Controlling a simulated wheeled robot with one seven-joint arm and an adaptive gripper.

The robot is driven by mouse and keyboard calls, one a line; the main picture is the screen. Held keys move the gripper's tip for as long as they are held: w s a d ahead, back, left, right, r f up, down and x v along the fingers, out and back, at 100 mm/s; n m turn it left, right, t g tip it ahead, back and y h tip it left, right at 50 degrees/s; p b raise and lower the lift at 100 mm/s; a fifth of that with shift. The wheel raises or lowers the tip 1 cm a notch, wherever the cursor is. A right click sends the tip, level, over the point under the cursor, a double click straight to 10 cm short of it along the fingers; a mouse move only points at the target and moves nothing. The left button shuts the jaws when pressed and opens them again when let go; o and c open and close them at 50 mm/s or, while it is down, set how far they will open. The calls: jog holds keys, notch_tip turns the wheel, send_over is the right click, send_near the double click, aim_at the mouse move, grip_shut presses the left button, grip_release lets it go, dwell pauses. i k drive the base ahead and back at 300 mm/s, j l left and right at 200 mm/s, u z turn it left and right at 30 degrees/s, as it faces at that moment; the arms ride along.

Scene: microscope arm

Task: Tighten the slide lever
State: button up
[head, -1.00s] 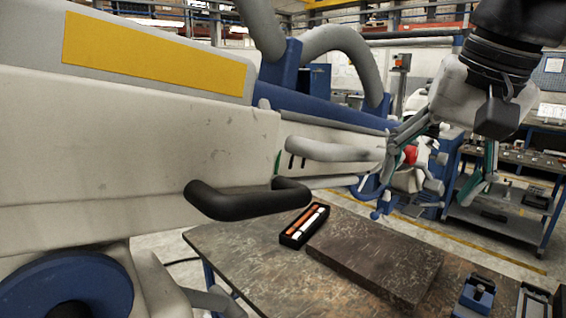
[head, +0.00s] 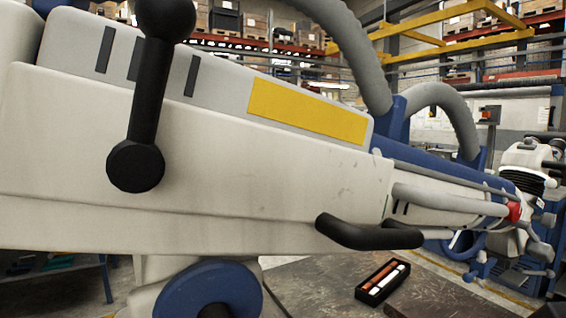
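The white microscope arm (head: 230,185) runs across the head view from the left edge toward the right. A black lever (head: 146,105) stands nearly upright against its left part, with a round knob at its lower end and a thicker upper end cut by the top edge. A bent black handle (head: 368,233) sticks out from the lower side of the arm at mid-right. I cannot tell for certain which is the slide lever, or how tight either is. A red knob (head: 514,212) shows farther along. My gripper is not in view.
A dark-topped table (head: 310,288) stands below the arm, with a black tray (head: 364,293) holding red and white sticks. A blue round joint (head: 225,287) is under the arm. Grey hoses (head: 440,95) loop above it. A workbench (head: 60,275) stands at the lower left.

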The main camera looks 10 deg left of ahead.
aim_at(136, 165)
jog(key=k+j+u, duration=0.1)
jog(key=u, duration=0.25)
jog(key=k+j+u, duration=0.1)
jog(key=u, duration=0.25)
